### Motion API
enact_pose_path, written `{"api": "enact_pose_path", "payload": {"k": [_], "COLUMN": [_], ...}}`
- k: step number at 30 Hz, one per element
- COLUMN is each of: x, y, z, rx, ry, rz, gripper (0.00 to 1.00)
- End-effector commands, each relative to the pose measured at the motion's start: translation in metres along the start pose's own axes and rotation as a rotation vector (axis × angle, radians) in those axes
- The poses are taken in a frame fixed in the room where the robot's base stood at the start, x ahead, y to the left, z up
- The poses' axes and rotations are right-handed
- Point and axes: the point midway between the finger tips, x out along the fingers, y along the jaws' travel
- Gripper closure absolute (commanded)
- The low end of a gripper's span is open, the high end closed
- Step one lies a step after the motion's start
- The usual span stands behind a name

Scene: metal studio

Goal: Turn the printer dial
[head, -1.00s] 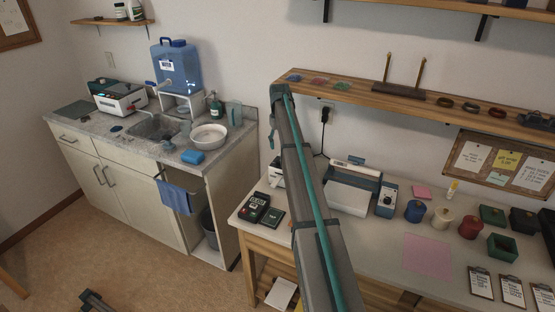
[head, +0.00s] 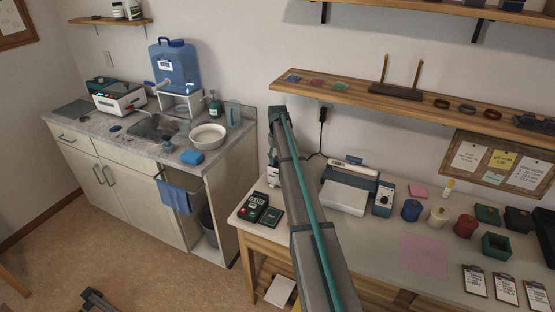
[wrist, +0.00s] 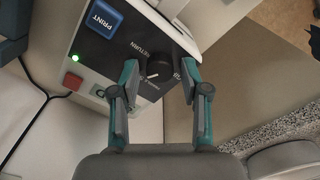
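In the wrist view, the printer's control panel (wrist: 95,48) fills the upper left. The black dial (wrist: 159,72) has a white pointer mark, and the word RETURN is printed beside it. My gripper (wrist: 158,66) is open, with one teal-and-grey finger on each side of the dial. A gap shows between each finger and the dial, so it is not gripped. In the head view, a white machine (head: 273,174), probably this printer, stands at the left end of the worktable, mostly hidden by my arm. The dial cannot be seen there.
The panel also holds a blue PRINT button (wrist: 104,18), a lit green lamp (wrist: 75,58) and a red button (wrist: 73,81). A wooden shelf (head: 350,95) hangs above the worktable. A black card reader (head: 253,208) and a white-and-blue machine (head: 346,190) stand nearby.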

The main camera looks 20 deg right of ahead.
Motion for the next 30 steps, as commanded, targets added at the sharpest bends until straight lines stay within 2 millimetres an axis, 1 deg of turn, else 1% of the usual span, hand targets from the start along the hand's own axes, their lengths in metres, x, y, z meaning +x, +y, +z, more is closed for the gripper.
{"api": "enact_pose_path", "payload": {"k": [1,5,6,7,14,20,26,30], "x": [-0.0001,-0.0002,-0.0003,-0.0003,-0.0002,0.0005,0.0009,0.0008], "y": [0.0000,0.0000,0.0000,0.0000,0.0000,0.0002,0.0006,0.0008], "z": [0.0000,0.0000,0.0000,0.0000,0.0000,-0.0001,-0.0002,-0.0003], "rx": [0.000,0.000,0.000,0.000,0.009,0.067,0.193,0.313], "ry": [0.000,0.000,0.000,0.000,0.000,0.000,0.001,0.001], "rz": [0.000,0.000,0.000,0.000,0.000,0.000,0.000,0.000], "gripper": [0.67,0.89,0.96,1.00,1.00,1.00,1.00,1.00]}}
